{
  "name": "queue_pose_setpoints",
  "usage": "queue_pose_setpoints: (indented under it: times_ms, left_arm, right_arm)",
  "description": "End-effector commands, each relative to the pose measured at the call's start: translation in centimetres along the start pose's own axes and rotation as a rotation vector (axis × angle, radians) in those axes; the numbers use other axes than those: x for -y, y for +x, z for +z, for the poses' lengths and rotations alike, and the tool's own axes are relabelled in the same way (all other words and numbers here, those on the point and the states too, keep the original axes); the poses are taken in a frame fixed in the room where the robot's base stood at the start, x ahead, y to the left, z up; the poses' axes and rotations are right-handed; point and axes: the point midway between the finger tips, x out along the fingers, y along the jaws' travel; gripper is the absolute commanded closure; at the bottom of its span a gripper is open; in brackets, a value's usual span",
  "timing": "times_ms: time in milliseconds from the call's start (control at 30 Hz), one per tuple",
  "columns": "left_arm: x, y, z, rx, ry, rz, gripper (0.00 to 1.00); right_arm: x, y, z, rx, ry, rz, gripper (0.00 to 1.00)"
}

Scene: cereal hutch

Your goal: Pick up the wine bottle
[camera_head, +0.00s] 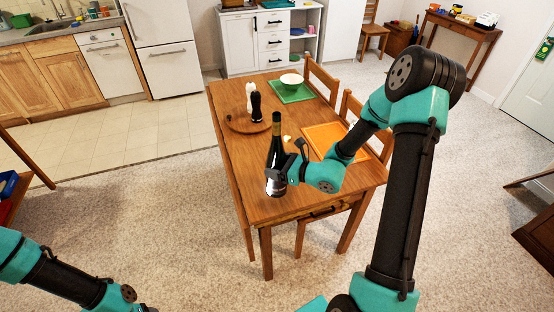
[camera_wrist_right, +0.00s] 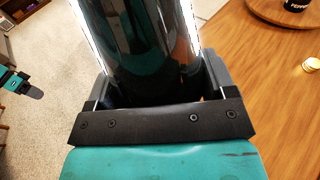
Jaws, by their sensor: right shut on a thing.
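The wine bottle (camera_head: 275,150) is dark with a pale label low down and stands upright, or nearly so, at the near left part of the wooden table (camera_head: 265,208). My right gripper (camera_head: 278,174) is shut on the bottle's lower body. In the right wrist view the dark, shiny bottle (camera_wrist_right: 140,45) sits between the two fingers of my right gripper (camera_wrist_right: 155,90). I cannot tell whether its base touches the table. My left arm shows at the lower left of the head view, and its fingers are not clearly seen.
A round wooden tray (camera_head: 236,125) holds a black pepper mill (camera_head: 256,107) and a white mill (camera_head: 249,96). A white bowl (camera_head: 291,80) stands on a green placemat (camera_head: 302,95). An orange placemat (camera_head: 322,141) lies at the right. Chairs (camera_head: 322,77) stand along the table's right side.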

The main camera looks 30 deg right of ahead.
Motion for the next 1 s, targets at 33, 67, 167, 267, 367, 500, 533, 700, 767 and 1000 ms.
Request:
queue_pose_setpoints:
  times_ms: [33,67,167,267,367,500,533,700,767,1000]
  left_arm:
    - [0.0,0.0,0.0,0.0,0.0,0.0,0.42]
    - [0.0,0.0,0.0,0.0,0.0,0.0,0.42]
    - [0.0,0.0,0.0,0.0,0.0,0.0,0.42]
    - [0.0,0.0,0.0,0.0,0.0,0.0,0.42]
    - [0.0,0.0,0.0,0.0,0.0,0.0,0.42]
    - [0.0,0.0,0.0,0.0,0.0,0.0,0.42]
    - [0.0,0.0,0.0,0.0,0.0,0.0,0.42]
    - [0.0,0.0,0.0,0.0,0.0,0.0,0.42]
    - [0.0,0.0,0.0,0.0,0.0,0.0,0.42]
    - [0.0,0.0,0.0,0.0,0.0,0.0,0.42]
  right_arm:
    - [-0.5,-0.2,0.1,0.002,0.0,-0.001,0.74]
    - [-0.8,-0.4,0.1,0.002,0.001,-0.001,0.74]
    - [-1.7,-0.8,0.1,0.001,0.0,-0.001,0.74]
    - [-2.7,-1.3,0.1,0.0,0.0,0.0,0.74]
    - [-3.5,-1.7,0.1,0.001,0.001,-0.001,0.74]
    - [-4.7,-2.2,0.2,0.001,0.001,-0.001,0.74]
    - [-4.9,-2.3,0.2,0.001,0.0,-0.001,0.74]
    - [-5.9,-2.8,0.2,0.001,0.0,-0.001,0.74]
    - [-6.2,-2.9,0.2,0.001,-0.001,-0.001,0.74]
    - [-6.9,-3.3,0.3,0.002,-0.001,-0.001,0.74]
